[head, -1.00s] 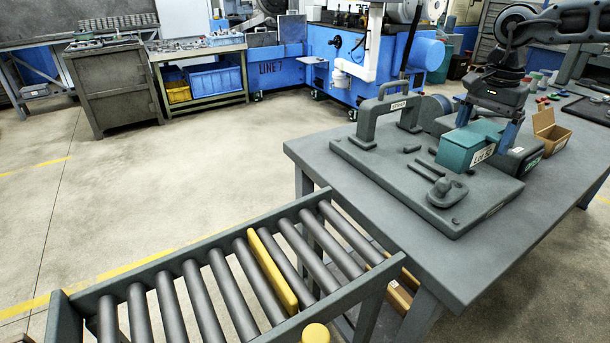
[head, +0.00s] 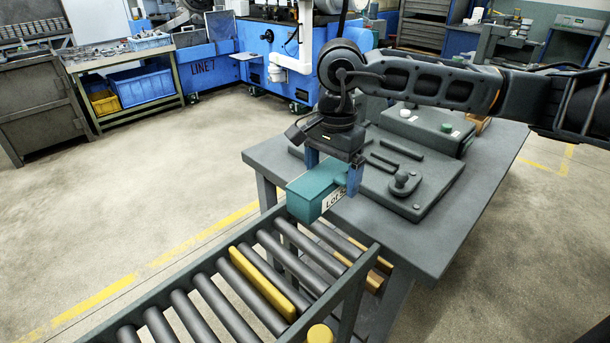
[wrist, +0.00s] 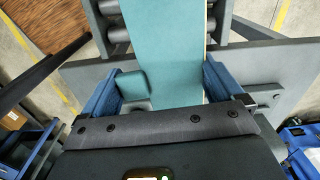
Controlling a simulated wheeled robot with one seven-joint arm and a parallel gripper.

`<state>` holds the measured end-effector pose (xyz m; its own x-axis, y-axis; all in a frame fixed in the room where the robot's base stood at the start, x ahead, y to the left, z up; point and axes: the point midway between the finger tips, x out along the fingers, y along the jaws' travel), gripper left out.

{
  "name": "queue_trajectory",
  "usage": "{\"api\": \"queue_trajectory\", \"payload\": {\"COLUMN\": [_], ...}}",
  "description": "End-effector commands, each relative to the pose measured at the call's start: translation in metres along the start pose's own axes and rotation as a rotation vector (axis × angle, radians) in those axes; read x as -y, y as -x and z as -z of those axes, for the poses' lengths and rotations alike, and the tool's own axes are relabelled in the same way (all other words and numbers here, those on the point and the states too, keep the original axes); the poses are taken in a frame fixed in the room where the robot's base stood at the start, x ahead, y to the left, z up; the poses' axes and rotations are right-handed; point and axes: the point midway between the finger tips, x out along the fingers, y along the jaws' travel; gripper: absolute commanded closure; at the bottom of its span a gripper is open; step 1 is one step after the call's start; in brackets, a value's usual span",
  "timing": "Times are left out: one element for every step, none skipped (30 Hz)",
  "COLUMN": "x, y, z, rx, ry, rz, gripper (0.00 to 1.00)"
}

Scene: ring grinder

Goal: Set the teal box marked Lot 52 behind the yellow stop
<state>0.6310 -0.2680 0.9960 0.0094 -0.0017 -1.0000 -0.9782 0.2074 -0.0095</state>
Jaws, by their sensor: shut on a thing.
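The teal box (head: 316,190) with a white label, read as Lot 5 with the rest covered, hangs in my gripper (head: 333,172). My gripper is shut on it. The box is in the air at the left edge of the grey table, near the table end of the roller conveyor. In the wrist view the teal box (wrist: 168,50) runs away from between the blue fingers, above the conveyor rollers.
The roller conveyor (head: 205,302) has raised side rails, and a yellow round knob (head: 320,334) stands at its near rail. The grey table (head: 450,225) carries a dark fixture plate (head: 415,205) with a knob and bars. The rollers on both sides of the stop are bare.

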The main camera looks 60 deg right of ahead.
Motion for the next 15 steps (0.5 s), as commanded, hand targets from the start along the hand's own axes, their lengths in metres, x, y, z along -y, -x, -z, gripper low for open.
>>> {"api": "queue_trajectory", "payload": {"x": [0.001, 0.001, 0.000, 0.000, 0.000, -0.001, -0.001, -0.002, -0.002, -0.003, -0.003, -0.003, -0.003, -0.003, -0.003], "y": [0.006, 0.007, 0.009, 0.010, 0.011, 0.013, 0.014, 0.015, 0.016, 0.016, 0.017, 0.017, 0.017, 0.016, 0.015], "z": [-0.021, -0.030, -0.041, -0.048, -0.054, -0.062, -0.067, -0.071, -0.075, -0.078, -0.080, -0.082, -0.083, -0.084, -0.084], "rx": [0.008, 0.007, 0.008, 0.006, 0.006, 0.005, 0.003, 0.003, 0.002, 0.001, 0.001, 0.001, 0.000, -0.001, -0.002], "ry": [0.000, -0.006, -0.014, -0.021, -0.028, -0.037, -0.042, -0.049, -0.056, -0.060, -0.064, -0.067, -0.069, -0.071, -0.072], "rz": [0.002, 0.003, 0.003, 0.004, 0.004, 0.004, 0.004, 0.004, 0.004, 0.004, 0.004, 0.005, 0.005, 0.005, 0.004], "gripper": [0.36, 0.36, 0.36, 0.36, 0.36, 0.36, 0.36, 0.36, 0.36, 0.36, 0.36, 0.36, 0.36, 0.36, 0.36]}}
